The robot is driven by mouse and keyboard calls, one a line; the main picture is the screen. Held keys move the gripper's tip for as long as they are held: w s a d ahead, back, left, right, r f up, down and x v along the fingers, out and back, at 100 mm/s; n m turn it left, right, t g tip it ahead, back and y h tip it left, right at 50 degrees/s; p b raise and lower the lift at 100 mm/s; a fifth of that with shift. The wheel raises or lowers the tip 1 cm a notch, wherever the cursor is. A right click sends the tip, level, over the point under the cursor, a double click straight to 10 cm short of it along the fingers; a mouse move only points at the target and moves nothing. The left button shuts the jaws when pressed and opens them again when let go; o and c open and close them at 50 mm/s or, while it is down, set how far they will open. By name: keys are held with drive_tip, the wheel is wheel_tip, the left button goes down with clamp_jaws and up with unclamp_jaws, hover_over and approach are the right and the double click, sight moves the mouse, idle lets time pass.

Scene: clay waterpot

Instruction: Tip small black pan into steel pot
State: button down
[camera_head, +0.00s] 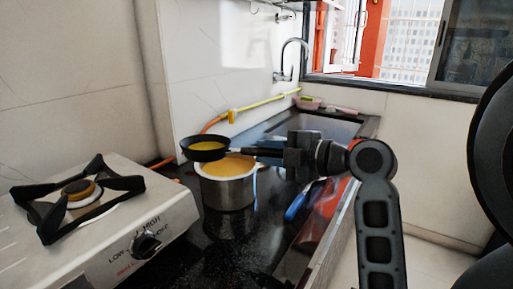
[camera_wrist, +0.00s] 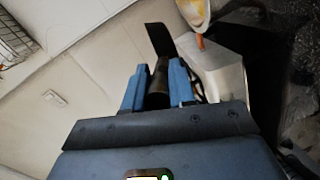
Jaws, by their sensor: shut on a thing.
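The small black pan (camera_head: 205,154) holds yellow-orange contents and hangs over the left part of the steel pot's rim, looking nearly level. The steel pot (camera_head: 228,193) stands upright on the counter, with orange contents near its top. My gripper (camera_head: 268,151) is to the right of the pan and is shut on its handle. In the wrist view, the dark handle lies between my blue fingers (camera_wrist: 157,88).
A gas stove (camera_head: 150,215) stands close on the left. A blue-handled item (camera_head: 297,203) lies on the black counter (camera_head: 222,255) right of the pot. An orange and yellow hose (camera_head: 255,104) runs behind, near the tap (camera_head: 285,72). The front counter is clear.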

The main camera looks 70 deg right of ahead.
wheel_tip(320, 180, down, 3)
drive_tip(key=m+b, duration=0.1)
drive_tip(key=b, duration=0.2)
drive_tip(key=shift+s+f, duration=0.1)
drive_tip(key=shift+s, duration=0.05)
drive_tip(key=shift+y, duration=0.3)
drive_tip(key=shift+d+f+m+p, duration=0.15)
drive_tip(key=shift+f+m+p, duration=0.3)
drive_tip(key=shift+m, duration=0.35)
drive_tip(key=shift+f, duration=0.1)
drive_tip(key=shift+s+d+r+m+y+p, duration=0.1)
drive_tip(key=shift+d+r+m+y+p, duration=0.2)
drive_tip(key=shift+m+y+p, duration=0.55)
idle(1.2)
drive_tip(key=shift+d+m+p, duration=0.4)
drive_tip(key=shift+m+p, duration=0.45)
drive_tip(key=shift+p, duration=0.5)
idle(0.4)
drive_tip(key=shift+s+d+r+m+y+p, duration=0.15)
drive_tip(key=shift+d+m+y+p, duration=0.15)
drive_tip(key=shift+m+p, duration=0.35)
drive_tip(key=shift+w+d+r+m+y+p, duration=0.15)
drive_tip(key=shift+d+m+y+p, duration=0.15)
drive_tip(key=shift+p, duration=0.6)
idle(0.8)
